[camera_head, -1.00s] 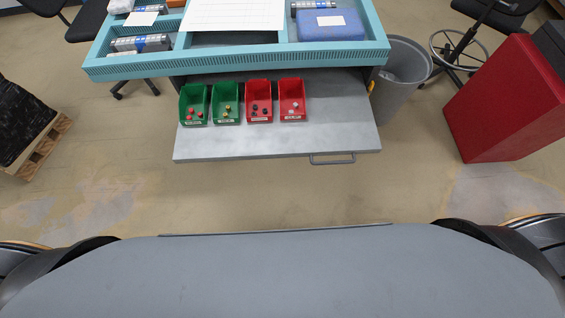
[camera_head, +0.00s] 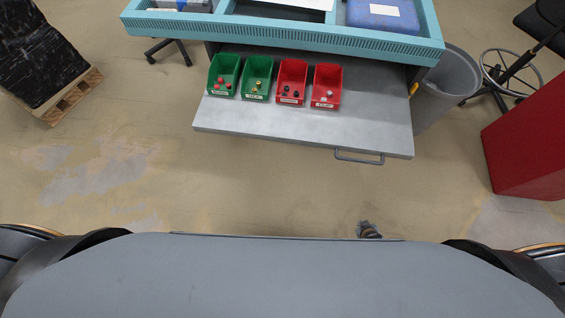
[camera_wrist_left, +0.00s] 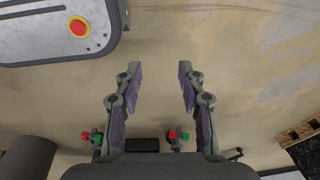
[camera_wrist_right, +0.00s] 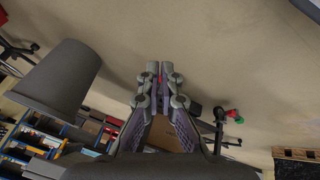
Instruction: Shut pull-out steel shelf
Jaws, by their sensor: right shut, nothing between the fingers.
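The steel shelf (camera_head: 270,124) is pulled out from under the teal workbench (camera_head: 300,35) in the head view. Its bar handle (camera_head: 360,156) is on the front edge, right of the middle. Two green bins (camera_head: 223,76) and two red bins (camera_head: 326,86) stand on it, holding small coloured parts. My right gripper (camera_head: 369,230) just shows at my body's front edge, below the handle and apart from it. In the right wrist view its fingers (camera_wrist_right: 159,68) are together and empty. My left gripper (camera_wrist_left: 154,68) is open and empty over bare floor, outside the head view.
A grey waste bin (camera_head: 447,85) stands right of the shelf, with a stool (camera_head: 508,72) beyond. A red cabinet (camera_head: 530,145) is at the right. A wrapped pallet (camera_head: 45,65) is far left. The floor between me and the shelf is clear.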

